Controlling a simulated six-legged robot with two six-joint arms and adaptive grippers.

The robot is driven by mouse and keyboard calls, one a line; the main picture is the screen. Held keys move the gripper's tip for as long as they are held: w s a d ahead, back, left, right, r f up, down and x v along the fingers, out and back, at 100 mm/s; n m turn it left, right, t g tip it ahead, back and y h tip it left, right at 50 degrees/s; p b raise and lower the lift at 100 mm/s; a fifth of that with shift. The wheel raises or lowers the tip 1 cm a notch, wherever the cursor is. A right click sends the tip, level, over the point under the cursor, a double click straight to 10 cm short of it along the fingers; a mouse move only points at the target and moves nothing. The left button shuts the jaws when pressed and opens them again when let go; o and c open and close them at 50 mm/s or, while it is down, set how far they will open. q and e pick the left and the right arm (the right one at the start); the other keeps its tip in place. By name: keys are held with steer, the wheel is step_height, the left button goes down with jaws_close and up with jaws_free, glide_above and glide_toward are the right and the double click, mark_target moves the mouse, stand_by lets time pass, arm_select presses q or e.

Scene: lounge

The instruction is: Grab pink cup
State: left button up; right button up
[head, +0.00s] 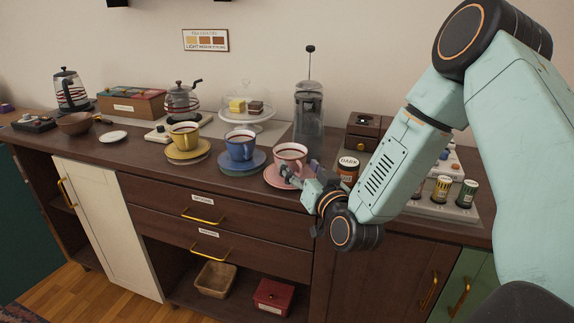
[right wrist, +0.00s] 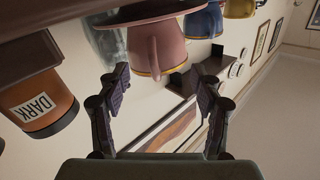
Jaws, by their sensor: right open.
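The pink cup (head: 290,155) stands upright on a pink saucer (head: 272,178) near the counter's front edge, with coffee-coloured liquid inside. My right gripper (head: 306,178) is at the cup's right front side, its fingers pointing toward it. In the right wrist view, which is upside down, the pink cup (right wrist: 174,48) and its handle lie just ahead of the fingertips. There my right gripper (right wrist: 159,76) is open, with nothing held between the fingers. In the head view the fingers partly hide the cup's right side. My left gripper is not in view.
A blue cup (head: 240,146) and a yellow cup (head: 184,137) stand on saucers to the left. A jar marked DARK (head: 348,168) is close on the right, also large in the right wrist view (right wrist: 38,103). A glass press (head: 308,115) stands behind the pink cup.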

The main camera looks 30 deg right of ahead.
steer(key=shift+w+d, duration=0.15)
steer(key=shift+w, duration=0.35)
steer(key=shift+w+d+r, duration=0.1)
steer(key=shift+w+d, duration=0.15)
steer(key=shift+d, duration=0.2)
steer(key=shift+w+a, duration=0.2)
steer(key=shift+w, duration=0.05)
steer(key=shift+a, duration=0.1)
steer(key=shift+c, duration=1.2)
steer(key=shift+s+d, duration=0.15)
steer(key=shift+d, duration=0.05)
steer(key=c, duration=0.3)
steer(key=shift+w+a, duration=0.15)
steer(key=shift+w, duration=0.05)
steer(key=c, duration=0.6)
steer(key=shift+s, duration=0.15)
jaws_close()
